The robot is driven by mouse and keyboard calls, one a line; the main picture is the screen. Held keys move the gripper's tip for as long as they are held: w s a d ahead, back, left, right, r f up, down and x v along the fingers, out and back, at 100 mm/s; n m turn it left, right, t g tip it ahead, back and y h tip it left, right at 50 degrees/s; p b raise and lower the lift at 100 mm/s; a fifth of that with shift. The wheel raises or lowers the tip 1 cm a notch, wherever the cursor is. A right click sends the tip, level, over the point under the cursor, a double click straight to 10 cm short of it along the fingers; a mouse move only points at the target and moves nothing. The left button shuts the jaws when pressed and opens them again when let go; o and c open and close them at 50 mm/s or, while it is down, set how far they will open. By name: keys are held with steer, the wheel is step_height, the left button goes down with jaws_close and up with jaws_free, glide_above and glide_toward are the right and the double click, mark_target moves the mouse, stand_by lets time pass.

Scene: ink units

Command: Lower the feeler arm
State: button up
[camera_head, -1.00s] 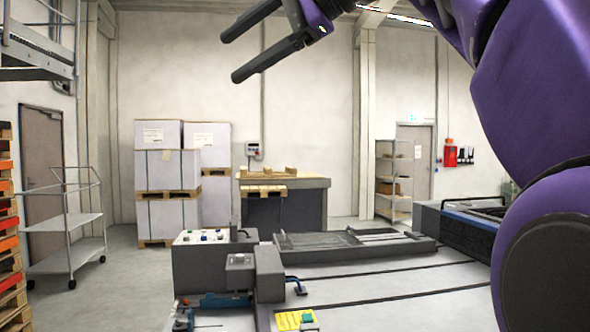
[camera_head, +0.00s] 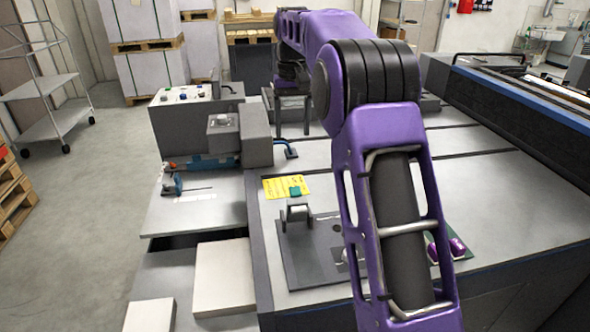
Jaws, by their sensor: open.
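My gripper (camera_head: 292,118) hangs from the far end of my purple arm, fingers down and apart, with nothing seen between them. It is behind and right of the grey block (camera_head: 256,132) on the machine. A small blue lever with a dark foot (camera_head: 290,151) sticks out at this block's right side, low over the machine's top; it may be the feeler arm. Another small blue part with a thin rod (camera_head: 173,186) is on the left plate. I cannot tell for sure which one is the feeler arm. The fingertips appear apart from both.
A control box with buttons (camera_head: 182,97) stands left of the block. A yellow label with a green piece (camera_head: 284,188) and a dark plate with a roller (camera_head: 298,213) are nearer. Pale stacks (camera_head: 224,280) lie at front left. My arm hides part of the machine's top.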

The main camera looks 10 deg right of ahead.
steer(key=f, duration=0.1)
steer(key=b, duration=0.3)
glide_toward(295, 190)
step_height(295, 190, down, 8)
steer(key=shift+w+f, duration=0.1)
steer(key=shift+f, duration=0.1)
jaws_close()
stand_by(1.3)
